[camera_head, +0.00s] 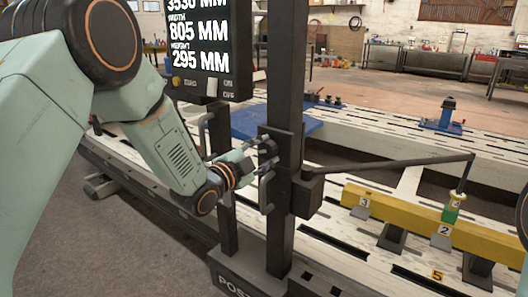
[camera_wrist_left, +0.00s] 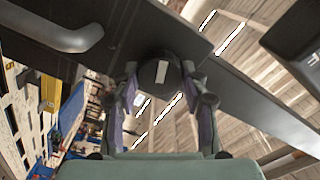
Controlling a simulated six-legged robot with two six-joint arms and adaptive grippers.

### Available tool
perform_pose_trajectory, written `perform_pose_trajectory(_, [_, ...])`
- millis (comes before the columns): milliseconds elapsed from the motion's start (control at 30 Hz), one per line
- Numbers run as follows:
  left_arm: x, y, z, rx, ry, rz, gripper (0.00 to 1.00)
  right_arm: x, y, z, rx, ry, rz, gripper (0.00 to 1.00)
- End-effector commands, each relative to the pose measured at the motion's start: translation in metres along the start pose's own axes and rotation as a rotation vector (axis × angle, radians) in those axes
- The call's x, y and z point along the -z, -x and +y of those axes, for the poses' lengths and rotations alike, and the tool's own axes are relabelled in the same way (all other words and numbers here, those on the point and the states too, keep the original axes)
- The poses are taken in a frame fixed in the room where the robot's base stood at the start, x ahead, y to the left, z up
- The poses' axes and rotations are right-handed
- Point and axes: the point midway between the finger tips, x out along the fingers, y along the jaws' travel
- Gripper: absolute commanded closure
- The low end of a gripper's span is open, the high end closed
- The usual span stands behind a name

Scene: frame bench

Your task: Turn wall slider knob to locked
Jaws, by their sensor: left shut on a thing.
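The black slider (camera_head: 291,153) sits on an upright black post (camera_head: 283,232). My left gripper (camera_head: 265,157) reaches it from the left at the slider's side. In the left wrist view the dark round knob (camera_wrist_left: 160,86) carries a pale bar mark (camera_wrist_left: 162,72), nearly upright in the picture. My left gripper (camera_wrist_left: 163,92) is shut on the knob, one finger on each side. In the head view the fingers largely hide the knob. No locked label is readable. My right gripper is not in view.
A grey handle (camera_head: 266,192) is just below the fingers; it also shows in the wrist view (camera_wrist_left: 58,28). A measurement screen (camera_head: 205,45) stands behind.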

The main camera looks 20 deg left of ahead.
Motion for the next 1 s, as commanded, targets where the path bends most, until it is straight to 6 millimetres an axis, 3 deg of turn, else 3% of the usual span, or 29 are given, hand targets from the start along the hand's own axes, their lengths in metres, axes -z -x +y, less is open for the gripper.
perform_pose_trajectory(433, [-0.0002,0.0001,0.0008,-0.001,-0.292,0.000,0.87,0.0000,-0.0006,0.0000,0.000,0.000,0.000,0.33])
perform_pose_trajectory(1000, [-0.0002,0.0001,0.0007,-0.001,-0.371,0.000,0.87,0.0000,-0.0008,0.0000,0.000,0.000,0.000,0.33])
